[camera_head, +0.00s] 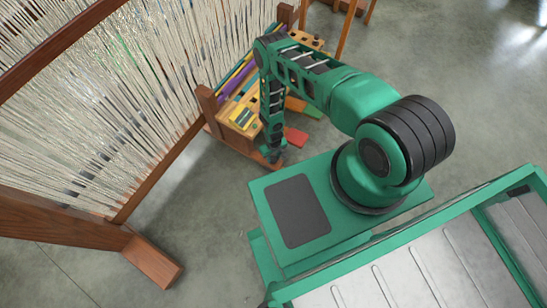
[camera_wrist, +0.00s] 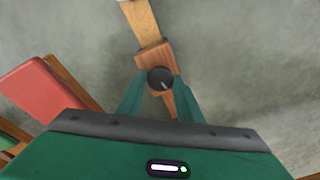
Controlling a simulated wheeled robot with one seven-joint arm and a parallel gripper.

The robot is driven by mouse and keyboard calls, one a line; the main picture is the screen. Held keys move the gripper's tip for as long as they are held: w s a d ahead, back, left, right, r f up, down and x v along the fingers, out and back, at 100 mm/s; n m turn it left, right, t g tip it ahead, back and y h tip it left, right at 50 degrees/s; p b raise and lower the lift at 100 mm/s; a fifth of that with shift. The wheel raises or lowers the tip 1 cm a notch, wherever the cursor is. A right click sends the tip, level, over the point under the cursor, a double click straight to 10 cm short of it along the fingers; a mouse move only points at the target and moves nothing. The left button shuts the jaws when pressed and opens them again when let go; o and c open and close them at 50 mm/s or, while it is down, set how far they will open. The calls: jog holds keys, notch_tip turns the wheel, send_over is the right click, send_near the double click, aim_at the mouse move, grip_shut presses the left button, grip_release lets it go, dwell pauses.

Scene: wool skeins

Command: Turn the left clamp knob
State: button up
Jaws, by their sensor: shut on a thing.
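A round dark clamp knob (camera_wrist: 160,80) with a pale mark on its face sits on a brown wooden block in the wrist view. My gripper (camera_wrist: 159,84) has its two green fingers on either side of the knob and is shut on it. In the head view my gripper (camera_head: 273,158) reaches down by the front end of the wooden bench, and the knob itself is too small and covered to make out there. A second clamp knob cannot be made out for certain.
A large wooden loom frame (camera_head: 165,165) with pale warp threads stands at the left. The bench (camera_head: 232,134) carries yellow and purple items close to my arm. Red pedals (camera_head: 295,137) lie beside it; one red piece (camera_wrist: 45,88) shows at the wrist view's left. Grey floor is open elsewhere.

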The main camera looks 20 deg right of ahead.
jog(key=n, duration=1.1)
jog(key=shift+d+n, duration=0.15)
jog(key=shift+n, duration=0.15)
jog(key=shift+w+d+n, duration=0.1)
jog(key=shift+d+n, duration=0.05)
jog(key=shift+n, duration=1.45)
jog(key=o, duration=1)
jog(key=shift+o, duration=0.2)
jog(key=shift+a, duration=0.2)
jog(key=shift+r, duration=0.1)
